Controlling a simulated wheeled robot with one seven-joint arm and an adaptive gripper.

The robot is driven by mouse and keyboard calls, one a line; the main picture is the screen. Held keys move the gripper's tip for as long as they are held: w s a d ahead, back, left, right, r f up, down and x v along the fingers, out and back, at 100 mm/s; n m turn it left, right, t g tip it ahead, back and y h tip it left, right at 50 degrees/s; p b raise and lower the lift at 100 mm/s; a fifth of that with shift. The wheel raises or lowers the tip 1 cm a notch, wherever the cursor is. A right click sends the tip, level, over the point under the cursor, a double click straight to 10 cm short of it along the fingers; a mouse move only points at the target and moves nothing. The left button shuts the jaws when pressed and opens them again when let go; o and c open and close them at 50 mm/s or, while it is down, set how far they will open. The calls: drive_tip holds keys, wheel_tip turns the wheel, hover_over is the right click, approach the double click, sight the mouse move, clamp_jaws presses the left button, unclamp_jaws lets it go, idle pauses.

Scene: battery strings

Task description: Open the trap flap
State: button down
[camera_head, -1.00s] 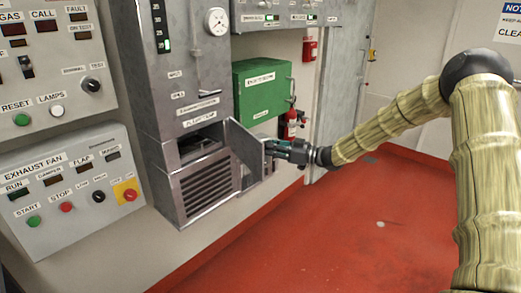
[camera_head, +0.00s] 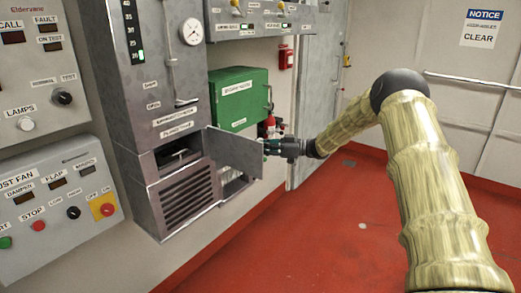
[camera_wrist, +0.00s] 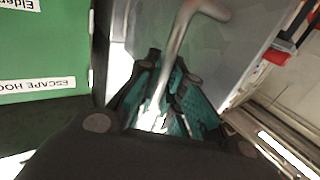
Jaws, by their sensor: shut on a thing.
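The trap flap (camera_head: 235,152) is a grey metal door on the lower part of the tall grey cabinet. It stands swung out to the right from its opening (camera_head: 176,157), which shows a dark inside. My gripper (camera_head: 268,147) is at the flap's free edge, partly behind it in the head view. In the wrist view, my gripper (camera_wrist: 165,105) has its teal-padded fingers around a bent metal handle (camera_wrist: 172,52) on the flap's grey face (camera_wrist: 225,40).
A green escape hood box (camera_head: 238,97) hangs on the wall behind the flap, close beside my gripper in the wrist view. A red extinguisher (camera_head: 268,128) is near it. An exhaust fan panel (camera_head: 60,190) is at left. The red floor (camera_head: 330,225) is open at right.

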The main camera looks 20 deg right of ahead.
idle(0.3)
drive_tip(key=c, duration=1.5)
unclamp_jaws()
drive_tip(key=shift+d, duration=0.1)
drive_tip(key=v, duration=1.2)
drive_tip(key=shift+s+f, duration=0.1)
drive_tip(key=shift+f, duration=0.05)
